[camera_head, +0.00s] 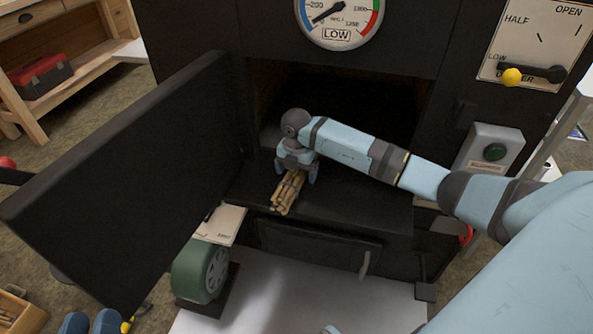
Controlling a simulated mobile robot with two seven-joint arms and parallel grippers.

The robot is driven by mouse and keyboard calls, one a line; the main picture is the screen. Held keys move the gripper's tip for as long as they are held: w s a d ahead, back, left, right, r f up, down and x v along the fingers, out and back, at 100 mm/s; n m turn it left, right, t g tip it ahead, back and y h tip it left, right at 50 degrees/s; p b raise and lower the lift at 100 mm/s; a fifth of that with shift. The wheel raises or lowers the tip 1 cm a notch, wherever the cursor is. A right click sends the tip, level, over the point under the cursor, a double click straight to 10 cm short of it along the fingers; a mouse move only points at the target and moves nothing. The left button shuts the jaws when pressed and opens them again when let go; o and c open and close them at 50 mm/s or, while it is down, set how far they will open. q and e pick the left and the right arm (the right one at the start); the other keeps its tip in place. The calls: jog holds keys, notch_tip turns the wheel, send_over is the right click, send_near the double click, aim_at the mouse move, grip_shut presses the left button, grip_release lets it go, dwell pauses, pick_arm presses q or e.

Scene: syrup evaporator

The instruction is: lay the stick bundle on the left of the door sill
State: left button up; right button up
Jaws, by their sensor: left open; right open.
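The stick bundle (287,195), several pale sticks side by side, lies on the black door sill (355,212) in front of the open firebox, left of the sill's middle. Its near end is at the sill's front edge. My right gripper (297,172) is directly over the bundle's far end, pointing down, with its fingers apart on either side of it. The far end is partly hidden by the gripper. My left gripper (91,322) shows only as two blue fingertips, apart, at the bottom left edge, far from the bundle.
The black firebox door (125,180) stands open on the left. The dark firebox opening (350,105) is behind my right arm. A green blower (200,271) stands below the sill at the left. The sill's right part is bare.

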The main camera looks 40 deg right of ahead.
notch_tip(320, 180, up, 7)
jog(key=shift+f+p, duration=0.2)
jog(key=shift+p, duration=1.05)
pick_arm(q)
jog(key=shift+a+f+y+p, duration=0.15)
jog(key=shift+a+y+p, duration=0.55)
jog(key=shift+y+p, duration=0.2)
pick_arm(e)
notch_tip(320, 180, up, 7)
